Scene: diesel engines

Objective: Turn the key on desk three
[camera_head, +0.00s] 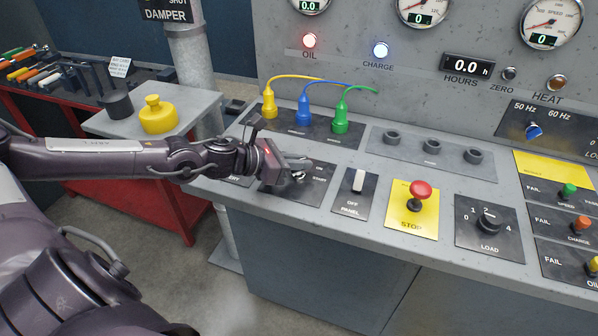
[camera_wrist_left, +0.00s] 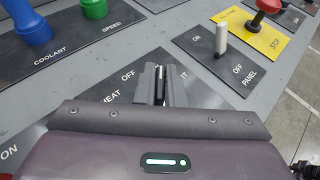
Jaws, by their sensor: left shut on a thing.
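My left gripper (camera_head: 296,172) is over the dark key plate (camera_head: 316,186) on the sloping grey desk, just left of the panel switch. In the left wrist view its two fingers (camera_wrist_left: 155,84) are shut on a thin, upright key (camera_wrist_left: 158,88), mostly hidden between them. The words OFF and HEAT show on the plate left of the fingers. Part of a word shows to their right, so the key's exact angle is hard to tell. My right gripper is not in view.
A white panel switch (camera_head: 358,180), a red stop button (camera_head: 420,190) and a black load knob (camera_head: 489,221) stand right of the gripper. Yellow, blue and green plugs (camera_head: 304,110) with cables stand behind it. A red tool cart (camera_head: 180,215) is at left.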

